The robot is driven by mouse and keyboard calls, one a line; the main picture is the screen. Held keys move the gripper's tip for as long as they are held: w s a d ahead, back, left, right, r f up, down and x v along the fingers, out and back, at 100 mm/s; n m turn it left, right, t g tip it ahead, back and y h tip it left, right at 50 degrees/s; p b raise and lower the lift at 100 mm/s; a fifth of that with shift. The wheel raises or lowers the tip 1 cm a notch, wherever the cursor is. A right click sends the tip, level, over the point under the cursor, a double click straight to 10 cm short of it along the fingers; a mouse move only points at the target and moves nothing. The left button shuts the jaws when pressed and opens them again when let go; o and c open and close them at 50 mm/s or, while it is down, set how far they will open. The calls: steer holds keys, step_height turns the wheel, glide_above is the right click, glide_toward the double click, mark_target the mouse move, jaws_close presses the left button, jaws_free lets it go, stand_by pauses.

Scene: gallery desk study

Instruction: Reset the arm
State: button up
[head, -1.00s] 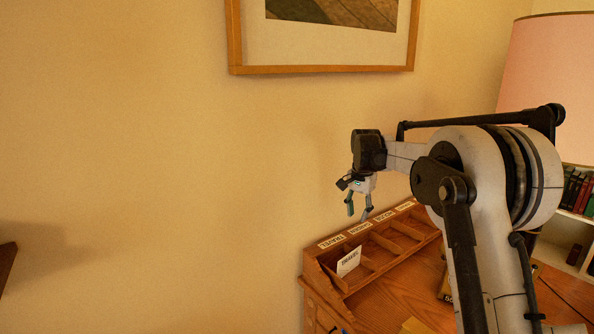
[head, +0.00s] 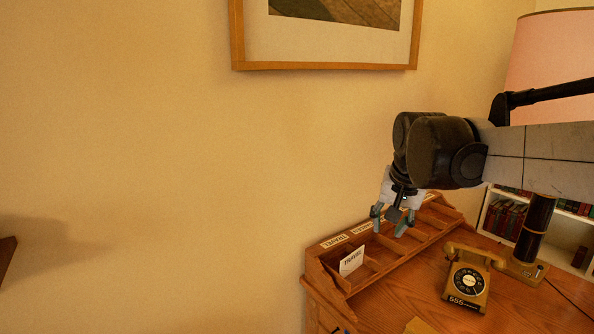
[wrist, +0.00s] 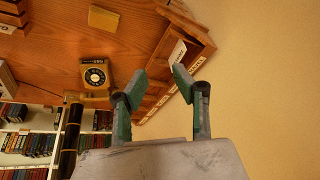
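In the wrist view my gripper (wrist: 160,82) also shows open fingertips.
A yellow rotary telephone (head: 467,280) sits on the desk (head: 395,300). A dark cylinder (head: 535,230) stands right of it, with a lamp shade (head: 550,65) and bookshelf (head: 505,212) behind. A framed picture (head: 325,66) hangs on the wall.

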steer(key=s+f+n+t, duration=0.1)
steer(key=s+f, duration=0.4)
steer(key=s, duration=0.6)
steer(key=s+f+n+t+b, duration=0.1)
steer(key=s+f, duration=0.4)
steer(key=s, duration=0.6)
steer(key=shift+s+f+n+t+b, duration=0.35)
steer(key=shift+n+t, duration=0.15)
steer(key=shift+n, duration=0.4)
